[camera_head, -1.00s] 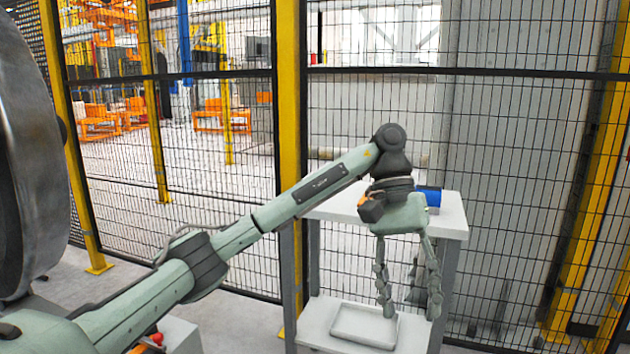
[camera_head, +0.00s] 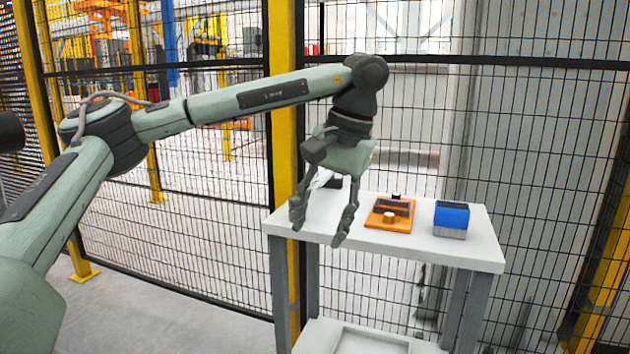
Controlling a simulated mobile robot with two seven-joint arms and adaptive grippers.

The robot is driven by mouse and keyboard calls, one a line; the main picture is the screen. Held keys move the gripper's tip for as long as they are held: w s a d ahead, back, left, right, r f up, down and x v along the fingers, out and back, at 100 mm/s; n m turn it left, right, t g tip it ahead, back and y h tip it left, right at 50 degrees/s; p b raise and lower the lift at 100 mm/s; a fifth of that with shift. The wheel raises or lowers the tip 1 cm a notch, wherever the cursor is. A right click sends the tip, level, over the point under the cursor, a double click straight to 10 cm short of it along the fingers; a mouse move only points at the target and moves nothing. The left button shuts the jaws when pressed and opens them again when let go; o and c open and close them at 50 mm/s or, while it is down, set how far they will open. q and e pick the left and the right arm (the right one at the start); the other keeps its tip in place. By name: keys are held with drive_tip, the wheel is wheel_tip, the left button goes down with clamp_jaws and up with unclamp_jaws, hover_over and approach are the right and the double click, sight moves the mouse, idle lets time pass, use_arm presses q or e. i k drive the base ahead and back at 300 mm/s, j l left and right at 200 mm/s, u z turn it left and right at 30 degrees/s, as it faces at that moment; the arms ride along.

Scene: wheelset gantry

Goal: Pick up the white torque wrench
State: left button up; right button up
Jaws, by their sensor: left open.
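My left gripper (camera_head: 319,224) hangs fingers down over the left end of a white table (camera_head: 462,250). Its fingers are spread apart and nothing shows between the tips. A small white and dark thing (camera_head: 322,179) shows just behind the gripper's palm and fingers. It is mostly hidden, and I cannot tell whether it is the white torque wrench. No other white wrench shows on the table top. My right gripper is not in view.
An orange tray-like block (camera_head: 390,222) with dark and tan parts lies mid-table. A blue and grey box (camera_head: 451,219) stands to its right. A lower shelf (camera_head: 340,338) is below. A mesh fence with a yellow post (camera_head: 285,130) stands behind the table.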

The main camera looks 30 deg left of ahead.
sight(320, 181)
drive_tip(key=i+j, duration=1.05)
drive_tip(key=i, duration=0.15)
